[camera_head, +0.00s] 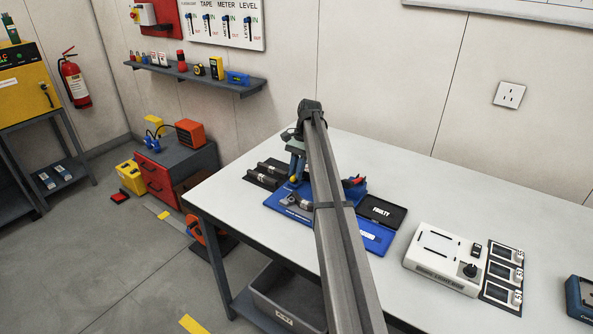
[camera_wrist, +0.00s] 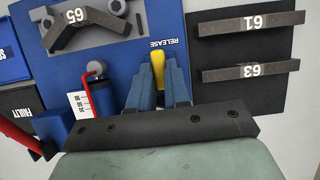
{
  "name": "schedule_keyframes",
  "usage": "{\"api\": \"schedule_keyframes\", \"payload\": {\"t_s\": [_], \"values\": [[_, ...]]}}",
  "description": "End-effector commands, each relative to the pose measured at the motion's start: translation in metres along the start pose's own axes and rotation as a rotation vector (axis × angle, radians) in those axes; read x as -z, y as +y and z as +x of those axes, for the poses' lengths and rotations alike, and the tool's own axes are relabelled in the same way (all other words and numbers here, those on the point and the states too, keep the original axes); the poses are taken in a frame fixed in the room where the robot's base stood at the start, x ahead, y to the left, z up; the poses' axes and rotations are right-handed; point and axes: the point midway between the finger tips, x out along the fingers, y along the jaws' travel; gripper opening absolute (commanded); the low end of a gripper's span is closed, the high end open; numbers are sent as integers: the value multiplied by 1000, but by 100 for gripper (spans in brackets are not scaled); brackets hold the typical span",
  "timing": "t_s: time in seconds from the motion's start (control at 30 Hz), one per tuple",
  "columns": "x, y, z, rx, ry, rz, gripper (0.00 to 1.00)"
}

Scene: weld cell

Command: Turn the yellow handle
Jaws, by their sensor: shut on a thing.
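The yellow handle (camera_wrist: 158,68) stands up from the blue fixture board, beside the printed word RELEASE, in the wrist view. My gripper (camera_wrist: 160,84) is shut on it, with blue fingers on both sides of it. Only the handle's upper part shows between the fingers; its base is hidden. In the head view, a small yellow end (camera_head: 293,180) of the handle shows below my gripper (camera_head: 296,169), and my arm covers part of the fixture.
Dark bars marked 61 (camera_wrist: 220,25) and 63 (camera_wrist: 225,73) lie alongside. A red lever (camera_wrist: 22,132) is close. A white control box (camera_head: 445,258) stands right.

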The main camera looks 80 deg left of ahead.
Motion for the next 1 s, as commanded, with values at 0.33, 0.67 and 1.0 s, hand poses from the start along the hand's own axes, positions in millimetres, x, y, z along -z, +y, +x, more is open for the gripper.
{"api": "schedule_keyframes", "payload": {"t_s": [0.33, 0.67, 1.0], "values": [[0, 0, 0, 0, 0, -1, 42], [0, 0, 0, 6, 0, 12, 43], [-1, 4, 1, 91, 0, 217, 43]]}}
